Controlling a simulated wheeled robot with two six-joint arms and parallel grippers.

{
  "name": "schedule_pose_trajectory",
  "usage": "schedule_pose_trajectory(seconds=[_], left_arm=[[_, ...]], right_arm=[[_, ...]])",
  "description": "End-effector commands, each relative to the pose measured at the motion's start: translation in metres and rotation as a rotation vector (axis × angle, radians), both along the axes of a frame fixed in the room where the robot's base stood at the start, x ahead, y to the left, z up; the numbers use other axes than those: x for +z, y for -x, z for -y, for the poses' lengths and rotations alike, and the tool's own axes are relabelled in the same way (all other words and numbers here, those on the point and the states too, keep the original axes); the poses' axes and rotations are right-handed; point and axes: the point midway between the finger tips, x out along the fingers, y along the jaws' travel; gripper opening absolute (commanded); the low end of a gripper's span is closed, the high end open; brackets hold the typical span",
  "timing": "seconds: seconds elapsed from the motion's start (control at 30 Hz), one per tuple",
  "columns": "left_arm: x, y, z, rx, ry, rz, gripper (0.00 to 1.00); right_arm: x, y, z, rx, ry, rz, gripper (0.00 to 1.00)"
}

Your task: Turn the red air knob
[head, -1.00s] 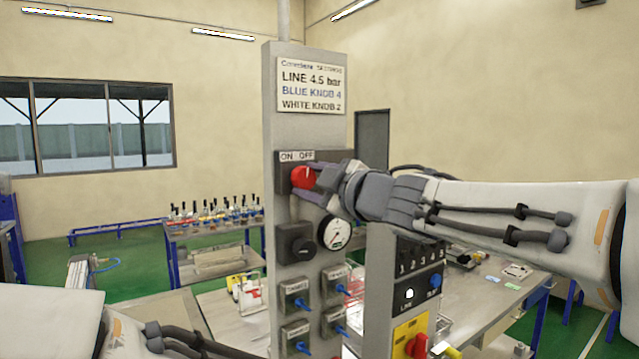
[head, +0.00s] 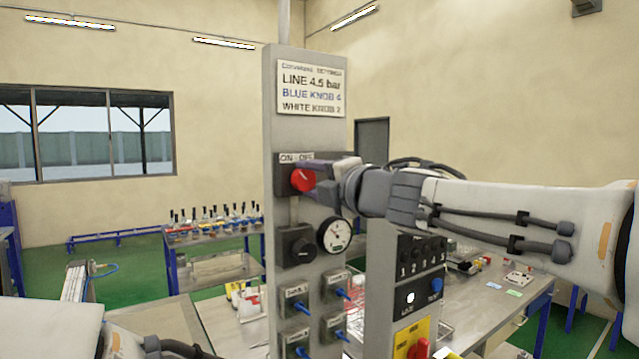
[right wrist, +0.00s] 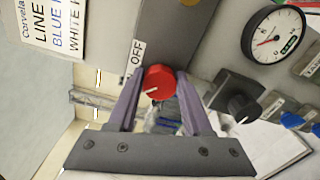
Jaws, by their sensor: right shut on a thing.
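The red air knob (head: 302,180) sits on a dark block near the top of the grey column, under the ON/OFF label (head: 297,158). My right gripper (right wrist: 160,85) is shut on the knob, with one purple finger on each side of it. In the right wrist view the knob (right wrist: 159,82) shows between the fingertips with a white mark on its face, near the OFF label (right wrist: 137,52). The fingers hide part of the knob's rim in the head view. My left arm shows at the lower left, but its gripper is out of view.
Below the knob are a round pressure gauge (head: 334,234), a black knob (head: 298,246) and several blue-levered valves (head: 295,301). A switch box (head: 420,285) with a yellow and red switch stands to the right. A settings sign (head: 311,88) is above.

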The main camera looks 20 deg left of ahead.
Motion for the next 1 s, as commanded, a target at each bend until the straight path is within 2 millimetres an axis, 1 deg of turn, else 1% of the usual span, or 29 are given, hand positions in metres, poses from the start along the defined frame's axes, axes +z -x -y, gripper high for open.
schedule_pose_trajectory(seconds=[0.03,0.3,0.73,0.77,0.8,0.83,1.0], left_arm=[[-0.0011,0.0,0.0,0.0,0.0,0.0,0.5],[-0.0021,0.0,0.0,0.0,0.0,0.0,0.5],[-0.0021,0.0,0.0,0.0,0.0,0.0,0.5],[-0.0021,0.0,0.0,0.0,0.0,0.0,0.5],[-0.0021,0.0,0.0,0.0,0.0,0.0,0.5],[-0.0021,0.0,0.0,0.0,0.0,0.0,0.5],[-0.002,0.0,0.0,0.0,0.0,0.0,0.5]], right_arm=[[-0.0024,0.0003,-0.0008,0.002,0.016,0.014,0.0],[-0.0022,0.0004,-0.0009,0.002,0.052,0.061,0.0],[-0.0023,0.0005,-0.001,0.003,0.059,0.067,0.0],[-0.0024,0.0004,-0.001,0.003,0.059,0.067,0.57],[-0.0023,0.0005,-0.001,0.003,0.059,0.067,0.73],[-0.0021,0.0004,-0.001,0.003,0.059,0.067,0.8],[-0.0011,0.0003,-0.0006,0.001,0.055,0.067,0.8]])
